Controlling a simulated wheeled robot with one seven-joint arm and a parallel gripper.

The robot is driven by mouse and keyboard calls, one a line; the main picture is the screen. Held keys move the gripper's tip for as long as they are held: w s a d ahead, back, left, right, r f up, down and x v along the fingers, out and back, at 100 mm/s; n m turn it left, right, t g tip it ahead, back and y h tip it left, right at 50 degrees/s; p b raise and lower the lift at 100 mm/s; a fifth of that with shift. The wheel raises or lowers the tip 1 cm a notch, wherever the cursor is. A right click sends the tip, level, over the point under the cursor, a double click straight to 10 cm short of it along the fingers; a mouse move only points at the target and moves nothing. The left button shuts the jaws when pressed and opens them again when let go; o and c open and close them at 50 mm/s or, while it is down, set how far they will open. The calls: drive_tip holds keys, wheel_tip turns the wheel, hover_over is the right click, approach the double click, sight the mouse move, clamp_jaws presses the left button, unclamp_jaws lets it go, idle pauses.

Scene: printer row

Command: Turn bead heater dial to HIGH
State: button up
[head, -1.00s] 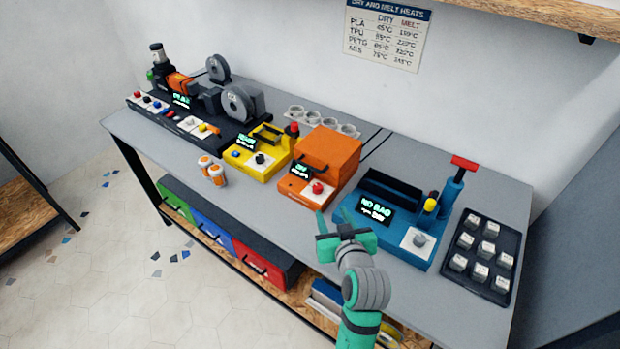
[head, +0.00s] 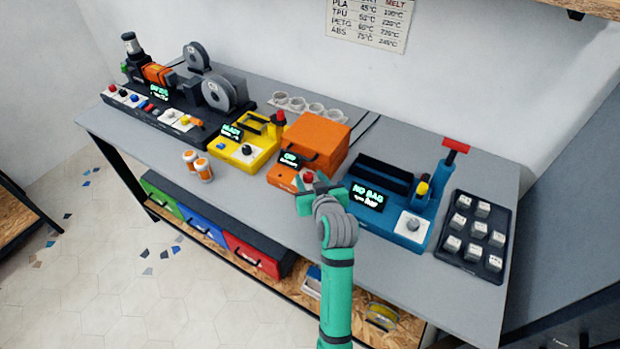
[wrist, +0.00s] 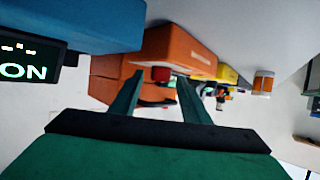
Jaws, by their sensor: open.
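No readable label names the bead heater. The orange machine (head: 316,138) has a box-like top with a handle and a red knob (head: 307,177) on its front. The yellow machine (head: 240,152) to its left has a black dial (head: 248,150). My gripper (head: 318,187) is open and empty, close in front of the orange machine's red knob. In the wrist view, the red knob (wrist: 160,74) appears between the fingertips of my gripper (wrist: 158,84), with no clear contact. The knob's pointer and markings cannot be read.
The blue machine (head: 400,235) with a "NO BAG" display stands close right of my gripper. Orange-and-white jars (head: 203,169) stand at left near the table's front edge. A black tray (head: 462,265) of pale blocks is at far right. Bare grey tabletop (head: 250,196) lies left of my arm.

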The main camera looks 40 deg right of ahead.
drive_tip(key=shift+w+d+f, duration=0.1)
drive_tip(key=shift+w+f, duration=0.05)
drive_tip(key=shift+w, duration=0.2)
drive_tip(key=c, duration=1.1)
drive_tip(key=shift+o, duration=0.4)
